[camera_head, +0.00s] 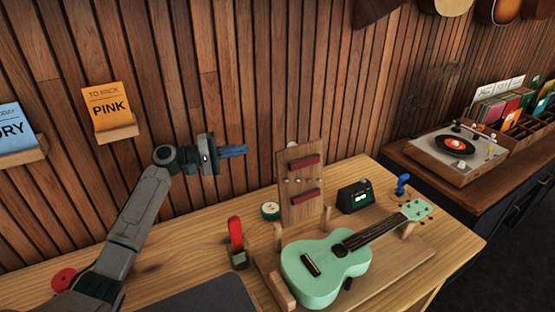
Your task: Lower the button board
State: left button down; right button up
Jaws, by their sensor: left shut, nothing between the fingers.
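The button board, as I take it, is a wooden panel (300,209) with two dark red bars and a row of small dots between them. It stands upright at the back of the workbench (180,255), behind the ukulele. My left gripper (246,150) is in the air to the left of the board's top, pointing right. Its blue fingers are together with nothing between them, and they look apart from the board. My right gripper is not in view.
A mint-green ukulele (318,280) lies on a wooden cradle (395,280) in front of the board. Beside the board are a round tin (270,210), a red-handled tool (236,234) in a holder, a small black device (355,197) and a blue item (402,182). A record player (455,150) stands right.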

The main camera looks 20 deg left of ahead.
pick_arm(q)
jog(key=w+d+r+p, duration=0.1)
jog(key=w+d+p, duration=0.1)
jog(key=d+p, duration=0.6)
jog(key=d, duration=0.3)
jog(key=shift+w+r, duration=0.3)
jog(key=shift+w, duration=0.1)
jog(key=shift+w, duration=0.1)
jog(key=shift+d, duration=0.1)
